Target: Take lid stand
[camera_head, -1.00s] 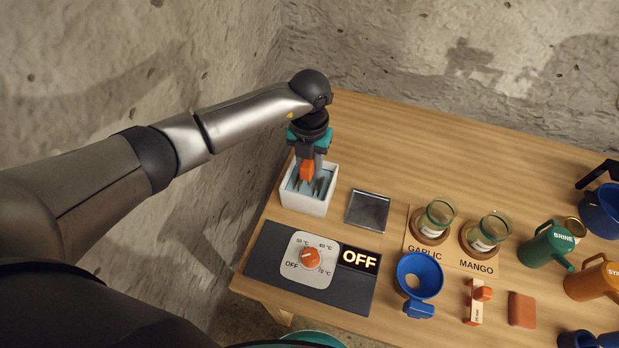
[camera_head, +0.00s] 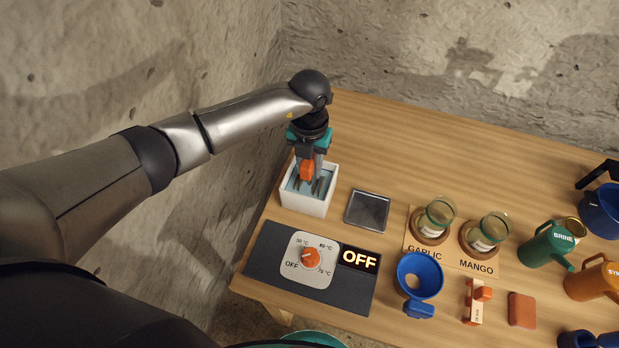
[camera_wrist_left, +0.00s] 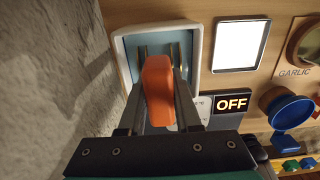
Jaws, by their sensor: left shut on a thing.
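My left gripper (camera_head: 314,178) points down into a white open-topped bin (camera_head: 305,207) at the table's left edge. It is shut on an orange handle, which I take to be the lid stand's (camera_head: 307,169). In the left wrist view the orange handle (camera_wrist_left: 158,88) stands between the fingers, over the pale blue inside of the bin (camera_wrist_left: 122,50). Thin metal pieces show in the bin beyond the handle. The lower part of the stand is hidden by the handle and fingers. My right gripper is not in view.
A square grey tray (camera_head: 367,211) lies right of the bin. A dark panel (camera_head: 266,275) with an orange knob (camera_head: 311,258) and an OFF display (camera_head: 359,259) is in front. Two glass jars (camera_head: 437,217), a blue funnel (camera_head: 420,276) and a green jug (camera_head: 546,247) stand further right. The back is clear.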

